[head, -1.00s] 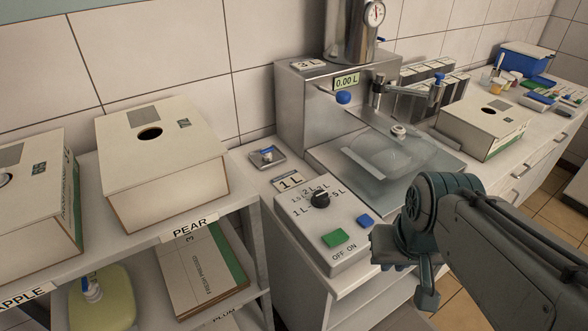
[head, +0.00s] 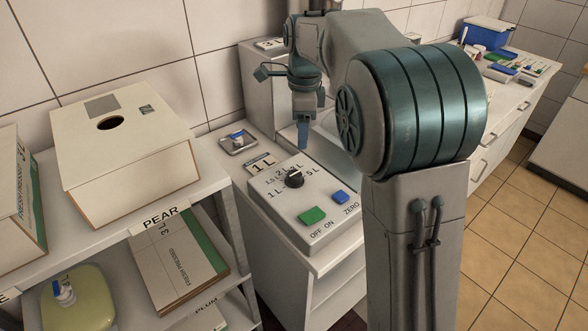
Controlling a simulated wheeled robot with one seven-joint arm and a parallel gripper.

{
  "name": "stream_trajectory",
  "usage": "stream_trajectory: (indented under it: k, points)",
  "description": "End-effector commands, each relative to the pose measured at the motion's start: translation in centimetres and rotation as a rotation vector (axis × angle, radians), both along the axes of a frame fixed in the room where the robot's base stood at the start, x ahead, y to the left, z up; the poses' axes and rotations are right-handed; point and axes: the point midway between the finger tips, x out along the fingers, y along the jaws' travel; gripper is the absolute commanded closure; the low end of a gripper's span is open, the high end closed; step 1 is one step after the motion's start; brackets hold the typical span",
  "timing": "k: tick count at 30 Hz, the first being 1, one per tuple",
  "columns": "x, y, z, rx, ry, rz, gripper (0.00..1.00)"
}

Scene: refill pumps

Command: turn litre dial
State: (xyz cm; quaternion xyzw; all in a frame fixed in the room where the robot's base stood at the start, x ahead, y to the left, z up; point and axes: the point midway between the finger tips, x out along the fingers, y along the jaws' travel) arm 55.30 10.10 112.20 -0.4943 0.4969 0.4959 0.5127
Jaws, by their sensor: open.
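The litre dial (head: 294,179) is a black knob on the sloping grey control box (head: 318,232). The gap between the fingers is hard to see from this side.
A green button (head: 312,215) and a blue button (head: 340,198) sit in front of the dial. A 1L sign (head: 261,166) and a small tray (head: 238,142) lie behind left. A pear carton (head: 125,150) stands left. My arm hides much of the filling machine.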

Motion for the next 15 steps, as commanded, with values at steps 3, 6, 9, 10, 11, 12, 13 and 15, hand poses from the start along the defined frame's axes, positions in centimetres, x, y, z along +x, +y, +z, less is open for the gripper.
stream_trajectory:
  k: [3,6,9,10,11,12,13,15]
  points:
    - [1.4,1.2,-0.6,-0.013,0.012,-0.094,0.41]
    - [1.8,1.6,-0.8,-0.018,0.017,-0.132,0.41]
    - [1.9,1.7,-1.5,-0.018,0.018,-0.141,0.41]
    - [1.8,1.6,-1.8,-0.018,0.02,-0.141,0.41]
    - [1.8,1.6,-2.2,-0.019,0.021,-0.14,0.41]
    - [1.8,1.6,-2.8,-0.018,0.02,-0.14,0.41]
    - [1.7,1.6,-3.4,-0.019,0.021,-0.14,0.41]
    - [1.7,1.6,-4.8,-0.019,0.022,-0.139,0.41]
